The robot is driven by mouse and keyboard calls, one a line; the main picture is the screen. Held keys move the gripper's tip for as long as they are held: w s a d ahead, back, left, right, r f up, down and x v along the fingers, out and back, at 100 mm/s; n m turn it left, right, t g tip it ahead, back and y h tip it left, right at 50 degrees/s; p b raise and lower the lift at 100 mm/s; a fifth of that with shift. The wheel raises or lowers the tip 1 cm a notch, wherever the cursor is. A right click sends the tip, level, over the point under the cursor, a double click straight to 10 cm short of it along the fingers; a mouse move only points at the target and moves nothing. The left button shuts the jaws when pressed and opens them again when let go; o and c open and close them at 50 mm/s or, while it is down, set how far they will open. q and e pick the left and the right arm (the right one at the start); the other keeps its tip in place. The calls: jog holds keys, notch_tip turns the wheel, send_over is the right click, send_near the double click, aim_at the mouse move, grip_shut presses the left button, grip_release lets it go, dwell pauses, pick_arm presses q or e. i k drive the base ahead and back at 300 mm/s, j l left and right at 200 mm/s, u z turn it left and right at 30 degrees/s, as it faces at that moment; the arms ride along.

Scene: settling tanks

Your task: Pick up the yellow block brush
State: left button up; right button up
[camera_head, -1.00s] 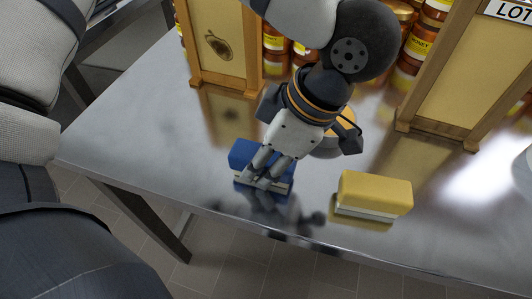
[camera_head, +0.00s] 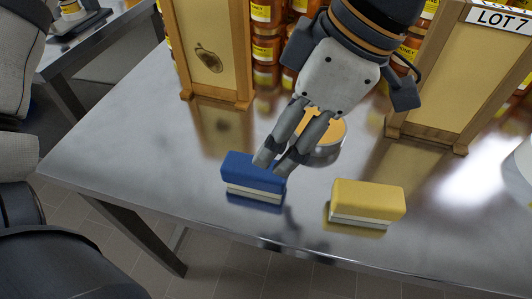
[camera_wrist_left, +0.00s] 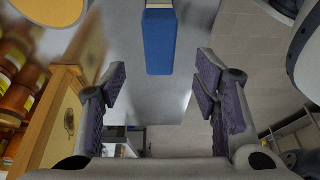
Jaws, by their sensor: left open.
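The yellow block brush (camera_head: 368,199) lies on the shiny metal table near its front edge, bristles down, with a pale strip under its yellow top. It does not show in the left wrist view. A blue block brush (camera_head: 252,176) lies to its left, and also shows in the left wrist view (camera_wrist_left: 160,42). My left gripper (camera_head: 273,166) is above the table with its fingertips over the right end of the blue brush, left of the yellow one. In the left wrist view its fingers (camera_wrist_left: 160,98) are apart with nothing between them. My right gripper is not visible.
A round container with an orange top (camera_head: 322,130) stands behind the brushes, partly hidden by my gripper. Wooden-framed panels (camera_head: 243,60) and honey jars (camera_head: 266,48) stand at the back. A "LOT 7" sign (camera_head: 498,17) is at upper right. The table around the yellow brush is clear.

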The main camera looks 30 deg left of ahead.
aim_at(382, 204)
jog(key=k, duration=1)
